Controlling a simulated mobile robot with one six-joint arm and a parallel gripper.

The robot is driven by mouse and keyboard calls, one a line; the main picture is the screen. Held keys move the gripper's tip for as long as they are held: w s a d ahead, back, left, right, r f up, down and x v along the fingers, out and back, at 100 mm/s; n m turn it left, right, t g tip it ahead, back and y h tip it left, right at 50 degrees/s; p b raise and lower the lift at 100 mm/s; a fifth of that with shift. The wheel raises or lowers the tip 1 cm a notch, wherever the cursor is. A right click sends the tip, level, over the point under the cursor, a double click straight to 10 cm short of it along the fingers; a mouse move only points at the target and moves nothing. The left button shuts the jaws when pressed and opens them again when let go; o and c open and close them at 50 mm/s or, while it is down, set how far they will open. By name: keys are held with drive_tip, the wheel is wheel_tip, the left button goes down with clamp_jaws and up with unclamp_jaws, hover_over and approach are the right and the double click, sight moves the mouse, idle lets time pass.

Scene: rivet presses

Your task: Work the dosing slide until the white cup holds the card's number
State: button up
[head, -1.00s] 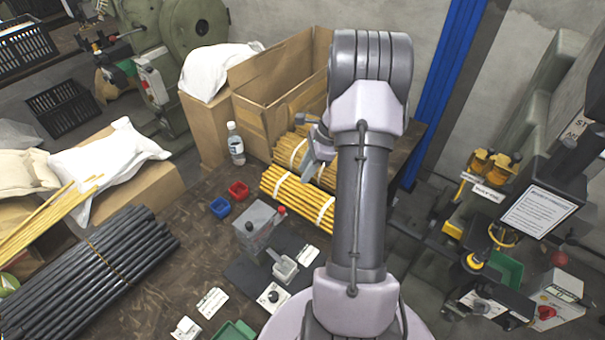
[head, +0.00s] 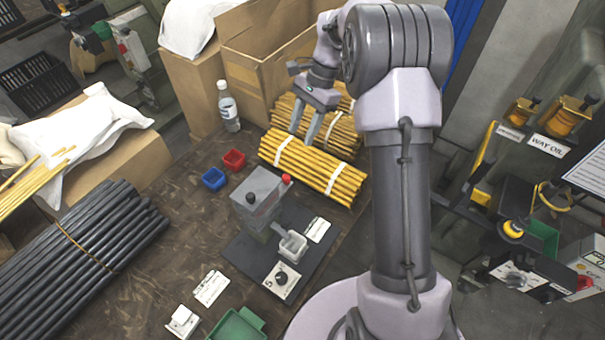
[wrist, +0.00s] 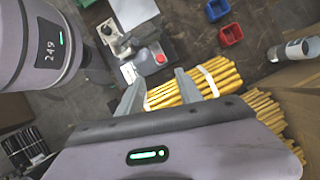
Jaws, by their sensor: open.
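The grey dosing device (head: 262,192) stands on a dark mat on the bench, with a red knob (head: 287,179) and a black knob (head: 250,198). I cannot tell which part is the slide. The pale cup (head: 292,245) sits at its front; its contents are too small to make out. A white plate with a dark dial and what looks like a 5 (head: 281,281) lies in front. A small white card (head: 317,230) lies right of the cup. My gripper (head: 303,136) is open and empty above the yellow rods, behind and right of the device, which also shows in the wrist view (wrist: 150,60).
Blue (head: 214,179) and red (head: 234,159) bins sit behind the device. Bundled yellow rods (head: 315,168) lie below my gripper. A bottle (head: 228,106), dark rods (head: 80,245), a white card (head: 210,288) and a green tray (head: 238,325) stand around. Bench left of the device is mostly clear.

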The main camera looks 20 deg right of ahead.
sight(286, 177)
drive_tip(key=b+x, duration=0.5)
drive_tip(key=x, duration=1)
drive_tip(key=shift+b, duration=0.35)
drive_tip(key=shift+r, duration=0.1)
clamp_jaws()
